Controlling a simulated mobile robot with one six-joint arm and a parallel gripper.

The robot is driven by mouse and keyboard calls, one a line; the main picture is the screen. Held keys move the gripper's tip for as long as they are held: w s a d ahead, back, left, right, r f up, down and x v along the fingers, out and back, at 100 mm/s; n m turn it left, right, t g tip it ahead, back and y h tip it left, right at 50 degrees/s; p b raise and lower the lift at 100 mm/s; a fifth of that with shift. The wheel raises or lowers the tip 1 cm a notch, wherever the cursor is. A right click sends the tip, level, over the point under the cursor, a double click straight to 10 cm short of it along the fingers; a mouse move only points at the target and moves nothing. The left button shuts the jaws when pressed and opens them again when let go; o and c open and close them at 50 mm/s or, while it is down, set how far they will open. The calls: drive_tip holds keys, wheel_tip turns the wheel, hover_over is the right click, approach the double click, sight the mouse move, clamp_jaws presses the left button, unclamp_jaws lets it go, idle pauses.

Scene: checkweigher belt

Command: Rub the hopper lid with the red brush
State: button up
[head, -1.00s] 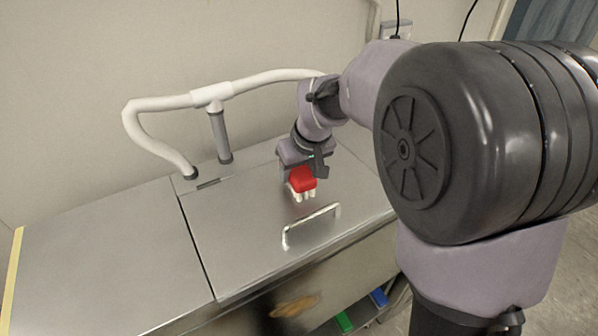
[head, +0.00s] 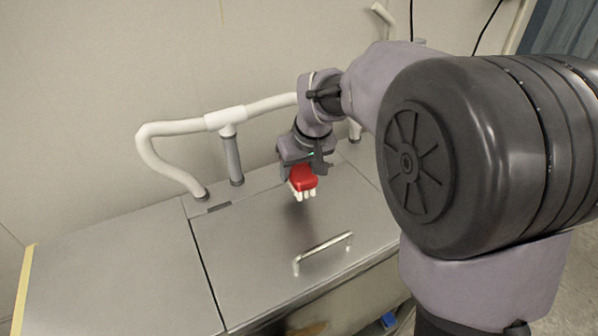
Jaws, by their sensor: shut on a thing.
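The red brush (head: 304,178) has a red body and white bristle tufts that point down. My gripper (head: 305,166) is shut on it, above the metal hopper lid (head: 245,245). A dark shadow lies on the lid below the bristles, and the bristles look a little clear of the surface. The lid is a flat, shiny metal panel with a bar handle (head: 323,250) near its front edge. The brush is behind the handle in the picture. My arm hides the right part of the lid.
A white pipe (head: 215,123) on grey posts runs along the back of the lid against the wall. A plain metal top (head: 110,280) lies to the left beyond a narrow seam. A blue thing (head: 388,320) shows low at the right.

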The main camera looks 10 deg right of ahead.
drive_tip(key=shift+w+a+r+p, duration=0.1)
drive_tip(key=shift+w+r+p, duration=0.1)
drive_tip(key=shift+r+p, duration=0.35)
drive_tip(key=shift+w+a+r+p, duration=0.1)
drive_tip(key=shift+w+r+p, duration=0.15)
drive_tip(key=shift+r, duration=0.45)
drive_tip(key=shift+s+d+r+p, duration=0.2)
drive_tip(key=shift+s+r+p, duration=0.15)
drive_tip(key=shift+r, duration=0.3)
drive_tip(key=shift+w, duration=0.1)
drive_tip(key=shift+w+a+f, duration=0.1)
drive_tip(key=shift+f, duration=0.05)
